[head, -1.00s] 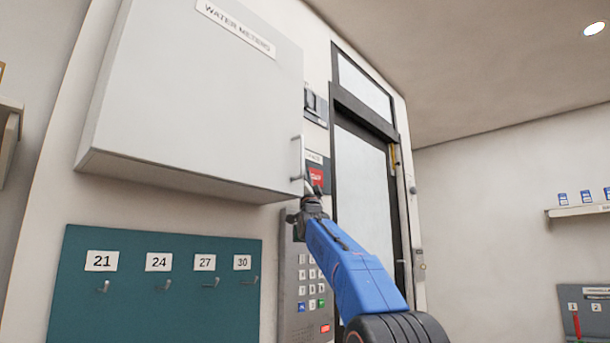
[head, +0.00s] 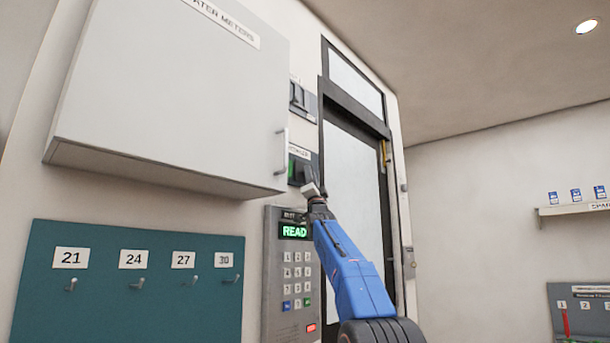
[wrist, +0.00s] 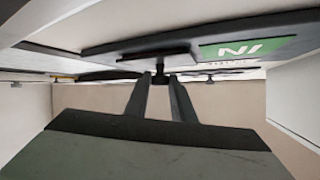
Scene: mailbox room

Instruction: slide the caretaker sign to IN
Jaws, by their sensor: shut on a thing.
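The caretaker sign (head: 292,168) is on the wall right of the white cabinet, partly hidden by it. A green patch shows on its left side in the head view. In the wrist view a green panel (wrist: 245,50) with the word IN upside down is uncovered. The dark slider cover (wrist: 135,57) is left of that panel there. My gripper (head: 313,188) is at the cover on the sign's right side. In the wrist view its fingers (wrist: 160,88) are shut on the small dark knob (wrist: 160,72) of the cover.
The white water meters cabinet (head: 170,95) juts out to the left. Below is a keypad panel (head: 290,270) with a lit READ display. A teal key board (head: 130,290) hangs lower left. A dark-framed door (head: 350,170) stands right of the sign.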

